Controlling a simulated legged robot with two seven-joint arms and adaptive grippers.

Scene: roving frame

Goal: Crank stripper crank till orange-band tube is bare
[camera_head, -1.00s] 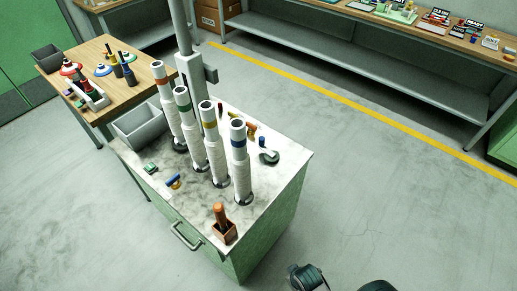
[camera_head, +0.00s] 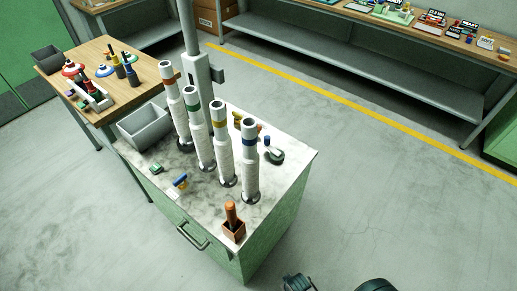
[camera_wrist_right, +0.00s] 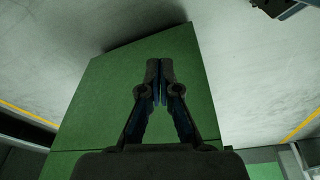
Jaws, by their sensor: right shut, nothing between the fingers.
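Several upright tubes wrapped in white stand in a row on the marble-topped cart (camera_head: 281,185). One has a green band (camera_head: 193,106), one a yellow-ochre band (camera_head: 218,123) and one a blue band (camera_head: 249,141). At the top of the far-left tube (camera_head: 167,92) an orange-brown patch shows; I cannot tell if it is a band. I cannot make out a stripper crank clearly. My right gripper (camera_wrist_right: 159,82) is shut and empty over a green panel in the wrist view, away from the tubes. My left gripper is not in view.
A grey bin (camera_head: 143,126), an orange-brown holder (camera_head: 233,229) with a handled tool and small coloured items share the cart top. A grey post rises behind the tubes. A wooden table (camera_head: 125,85) stands at left, a long bench at the back. The floor at right is clear.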

